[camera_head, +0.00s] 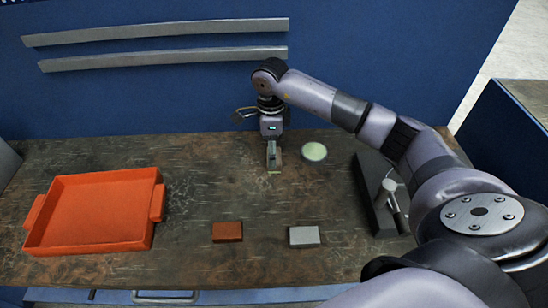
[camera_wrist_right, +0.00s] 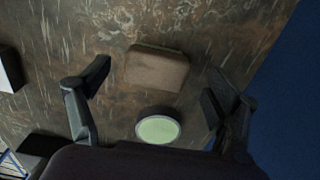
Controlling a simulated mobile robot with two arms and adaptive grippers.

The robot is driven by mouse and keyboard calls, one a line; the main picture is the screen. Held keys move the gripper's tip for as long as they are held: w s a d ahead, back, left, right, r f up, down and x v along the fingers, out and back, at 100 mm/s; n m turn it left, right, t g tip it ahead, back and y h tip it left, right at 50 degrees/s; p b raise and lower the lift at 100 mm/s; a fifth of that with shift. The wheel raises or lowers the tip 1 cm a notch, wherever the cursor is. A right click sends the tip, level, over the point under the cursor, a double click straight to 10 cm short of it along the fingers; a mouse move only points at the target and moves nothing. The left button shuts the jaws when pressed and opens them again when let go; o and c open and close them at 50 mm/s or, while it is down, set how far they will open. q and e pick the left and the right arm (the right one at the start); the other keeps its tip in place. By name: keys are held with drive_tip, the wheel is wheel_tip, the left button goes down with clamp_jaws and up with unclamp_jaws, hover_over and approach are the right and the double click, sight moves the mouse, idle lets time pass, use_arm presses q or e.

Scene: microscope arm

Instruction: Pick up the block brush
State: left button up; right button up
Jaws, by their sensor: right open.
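A brown block with a pale greenish edge (camera_wrist_right: 157,68), which looks like the block brush, lies on the table in the right wrist view. In the head view only a small tan part of it (camera_head: 275,171) shows beneath my right gripper (camera_head: 273,158), which hides the rest. My right gripper points down, open and empty, above the block. In the right wrist view its two fingers (camera_wrist_right: 157,84) are spread to the left and right of the block, apart from it. My left gripper is not in view.
A pale green round disc (camera_head: 314,151) lies just right of the gripper. A red-brown block (camera_head: 227,232) and a grey block (camera_head: 304,236) lie nearer the front. An orange tray (camera_head: 95,212) stands at left, a dark stand with a grey lever (camera_head: 371,205) at right. A blue wall rises behind.

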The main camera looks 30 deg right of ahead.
drive_tip(key=shift+s+f+p, duration=0.2)
drive_tip(key=shift+f+p, duration=0.25)
drive_tip(key=shift+f, duration=1.45)
drive_tip(key=shift+c, duration=0.5)
drive_tip(key=c, duration=1.3)
drive_tip(key=shift+r, duration=0.1)
drive_tip(key=shift+w+d+r, duration=0.1)
drive_tip(key=shift+r, duration=0.45)
drive_tip(key=shift+r+b, duration=1.2)
drive_tip(key=shift+r, duration=8.2)
